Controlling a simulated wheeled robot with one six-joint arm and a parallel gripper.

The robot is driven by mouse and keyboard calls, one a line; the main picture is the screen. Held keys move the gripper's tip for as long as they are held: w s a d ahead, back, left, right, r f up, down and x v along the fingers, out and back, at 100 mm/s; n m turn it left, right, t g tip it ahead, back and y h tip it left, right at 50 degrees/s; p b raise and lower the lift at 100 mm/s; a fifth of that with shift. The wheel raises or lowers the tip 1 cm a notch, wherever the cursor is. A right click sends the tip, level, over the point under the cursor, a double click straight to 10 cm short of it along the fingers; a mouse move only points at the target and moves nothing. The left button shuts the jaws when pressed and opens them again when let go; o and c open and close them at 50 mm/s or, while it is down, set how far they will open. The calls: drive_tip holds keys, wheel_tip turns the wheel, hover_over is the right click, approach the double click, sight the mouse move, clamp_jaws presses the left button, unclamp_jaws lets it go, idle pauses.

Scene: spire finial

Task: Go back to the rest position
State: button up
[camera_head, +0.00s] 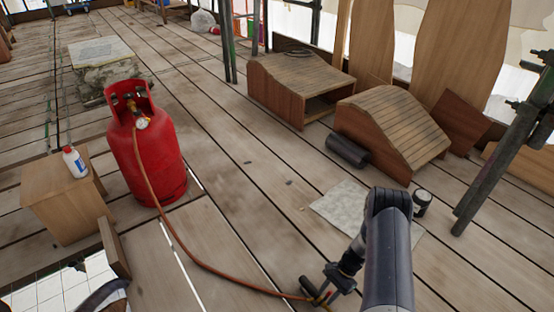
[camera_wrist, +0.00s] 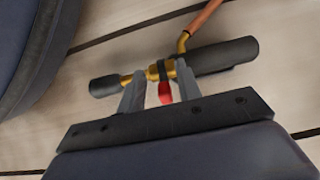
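My gripper (camera_wrist: 160,68) points down at a hand torch (camera_wrist: 225,56) near the bottom of the head view. The torch has a dark handle, a brass body, a black nozzle end and a red part. The fingers are apart, with a gap on each side of the torch's middle; I cannot tell whether they touch it. In the head view my gripper (camera_head: 338,283) is beside the hose end and partly covers the torch. An orange hose (camera_head: 185,245) runs from the torch to a red gas cylinder (camera_head: 147,155), which stands upright on the planks.
A wooden box (camera_head: 65,205) with a white bottle (camera_head: 74,162) stands left of the cylinder. Two curved wooden pieces (camera_head: 300,85) (camera_head: 393,128), a dark roll (camera_head: 347,150), a grey sheet (camera_head: 343,205) and a black can (camera_head: 421,201) are at right. Scaffold poles (camera_head: 505,150) rise at far right.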

drive_tip(key=shift+s+a+r+t+h+p, duration=0.25)
drive_tip(key=shift+t+h+p, duration=0.1)
drive_tip(key=shift+h+p, duration=0.15)
drive_tip(key=shift+s+a+r+t+h+p, duration=0.15)
drive_tip(key=shift+a+t+h+p, duration=0.1)
drive_tip(key=shift+t+h+p, duration=0.2)
drive_tip(key=h+p, duration=0.1)
drive_tip(key=a+t+h+p, duration=0.1)
drive_tip(key=p, duration=0.1)
drive_tip(key=shift+s+f, duration=0.1)
drive_tip(key=shift+s, duration=0.25)
drive_tip(key=shift+f+t+h+b, duration=0.35)
drive_tip(key=shift+t+h+b, duration=0.05)
drive_tip(key=shift+h, duration=0.05)
drive_tip(key=shift+s+f+b, duration=0.1)
drive_tip(key=shift+b, duration=0.7)
drive_tip(key=shift+a+h+b, duration=0.15)
drive_tip(key=shift+h+b, duration=0.15)
drive_tip(key=shift+b, duration=0.45)
drive_tip(key=shift+s+a+r+t+b, duration=0.15)
drive_tip(key=shift+r+t+b, duration=0.1)
drive_tip(key=shift+t+b, duration=0.25)
